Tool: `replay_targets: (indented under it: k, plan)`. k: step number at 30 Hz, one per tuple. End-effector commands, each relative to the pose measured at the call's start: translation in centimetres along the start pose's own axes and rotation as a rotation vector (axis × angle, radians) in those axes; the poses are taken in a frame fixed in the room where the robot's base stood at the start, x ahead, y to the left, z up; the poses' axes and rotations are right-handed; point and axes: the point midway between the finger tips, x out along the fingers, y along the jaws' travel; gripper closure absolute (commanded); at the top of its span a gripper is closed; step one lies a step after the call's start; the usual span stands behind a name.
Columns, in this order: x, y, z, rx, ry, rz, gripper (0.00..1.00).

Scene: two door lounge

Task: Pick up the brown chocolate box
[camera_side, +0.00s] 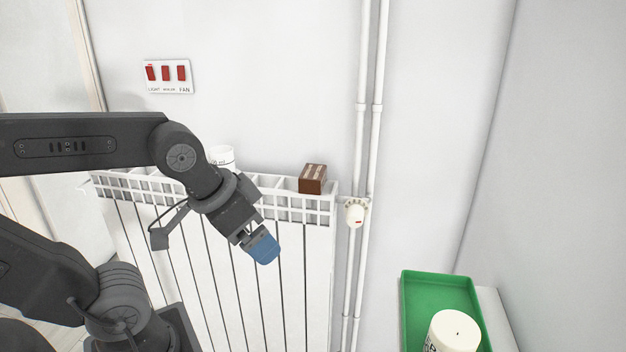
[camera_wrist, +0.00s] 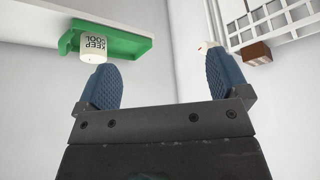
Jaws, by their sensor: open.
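The brown chocolate box (camera_side: 313,178) sits on the right end of the white radiator's top, near the wall. It also shows in the wrist view (camera_wrist: 257,54) at the upper right, beside the white grille. My gripper (camera_side: 264,249) has blue fingertips and is in front of the radiator, lower and to the left of the box in the side view. In the wrist view my gripper (camera_wrist: 163,85) is open, with its two blue fingers apart and nothing between them. The box is apart from both fingers.
A white radiator (camera_side: 262,290) stands against the wall. A white cup-like object (camera_side: 221,156) on it is partly behind my arm. White pipes and a valve (camera_side: 356,214) rise just right of the box. A green tray (camera_side: 422,281) holds a white lettered cylinder (camera_side: 453,332) at lower right.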

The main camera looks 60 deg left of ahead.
Motion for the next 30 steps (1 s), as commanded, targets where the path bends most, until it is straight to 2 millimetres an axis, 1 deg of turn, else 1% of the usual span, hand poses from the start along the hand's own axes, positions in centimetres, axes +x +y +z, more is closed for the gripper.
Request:
replay_targets:
  k: [2,4,5,6,8,9,11,12,14,15,16,18,21,22,25,28,30]
  plan:
    - [0.0,-0.6,-1.6,-0.033,-0.003,-0.02,0.06]
    - [0.1,-1.7,-3.8,-0.085,-0.006,-0.048,0.06]
    - [0.3,-2.2,-5.0,-0.113,-0.006,-0.063,0.06]
    - [0.5,-3.2,-6.7,-0.154,-0.008,-0.086,0.06]
    - [1.1,-4.9,-9.4,-0.22,-0.008,-0.122,0.06]
    - [1.5,-6.2,-11.1,-0.264,-0.007,-0.146,0.06]
    - [2.4,-8.3,-13.6,-0.33,-0.005,-0.183,0.06]
    - [3.1,-9.8,-15.1,-0.374,-0.002,-0.206,0.06]
    - [4.2,-12.1,-17.2,-0.438,0.002,-0.242,0.06]
    - [5.0,-13.7,-18.4,-0.478,0.004,-0.264,0.06]
    - [5.6,-14.9,-19.2,-0.506,0.006,-0.28,0.06]
    - [6.9,-17.3,-20.7,-0.565,0.011,-0.312,0.06]
    - [8.4,-20.1,-22.1,-0.627,0.018,-0.347,0.06]
    - [8.7,-20.8,-22.3,-0.641,0.021,-0.355,0.06]
    - [9.5,-22.1,-22.8,-0.669,0.025,-0.371,0.06]
    - [10.3,-22.8,-22.9,-0.679,0.026,-0.377,0.06]
    - [11.3,-23.2,-22.8,-0.68,0.024,-0.377,0.06]
